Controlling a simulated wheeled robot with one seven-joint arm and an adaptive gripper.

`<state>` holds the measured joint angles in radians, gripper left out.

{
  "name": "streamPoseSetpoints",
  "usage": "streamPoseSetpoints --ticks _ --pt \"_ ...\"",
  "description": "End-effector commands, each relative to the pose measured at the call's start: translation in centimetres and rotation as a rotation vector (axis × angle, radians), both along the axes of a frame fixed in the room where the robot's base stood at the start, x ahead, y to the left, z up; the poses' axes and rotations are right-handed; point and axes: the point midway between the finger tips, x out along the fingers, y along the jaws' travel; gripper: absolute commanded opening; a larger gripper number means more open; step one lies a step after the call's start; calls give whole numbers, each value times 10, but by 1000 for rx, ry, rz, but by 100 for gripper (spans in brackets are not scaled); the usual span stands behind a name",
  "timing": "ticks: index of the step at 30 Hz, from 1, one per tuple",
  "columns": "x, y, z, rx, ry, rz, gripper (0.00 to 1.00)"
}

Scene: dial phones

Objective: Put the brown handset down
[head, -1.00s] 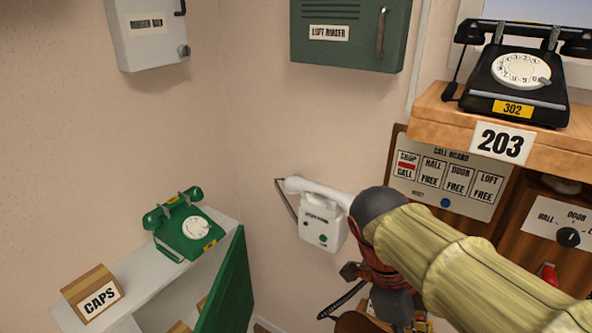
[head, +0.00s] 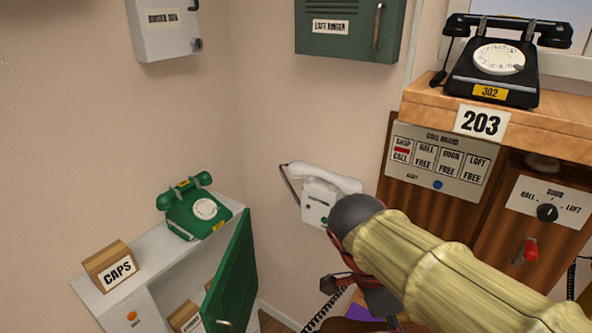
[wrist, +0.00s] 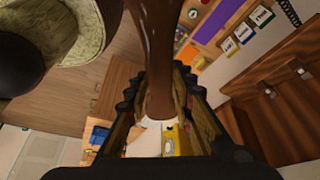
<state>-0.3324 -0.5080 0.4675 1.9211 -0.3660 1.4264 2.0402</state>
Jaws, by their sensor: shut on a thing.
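The brown handset (wrist: 155,55) runs down from the top of the wrist view, between the two fingers of my gripper (wrist: 160,108). The fingers are shut on its handle. One end lies beyond the top edge of that view. In the head view my gripper (head: 352,285) is at the lower middle, mostly hidden behind my yellow-sleeved arm. A brown shape at the bottom edge there may be the handset, but I cannot tell. No brown phone body or cradle can be made out clearly. White and yellow patches show past the fingertips in the wrist view.
A white wall phone (head: 322,194) hangs close behind my arm. A green phone (head: 198,207) and a CAPS box (head: 110,266) stand on a white cabinet with an open green door (head: 233,270). A black phone (head: 493,62) sits on the wooden shelf (head: 555,118) at right.

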Motion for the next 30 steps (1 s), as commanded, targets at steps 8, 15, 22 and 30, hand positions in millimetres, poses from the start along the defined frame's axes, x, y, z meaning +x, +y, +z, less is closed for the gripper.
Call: streamPoseSetpoints --ticks 8,15,22,30 --pt "61 28 -11 0 0 520 0" --pt "121 50 -28 2 -1 958 0" --pt "175 62 -49 3 -2 1292 0" --pt "233 62 -88 5 -1 1590 0"
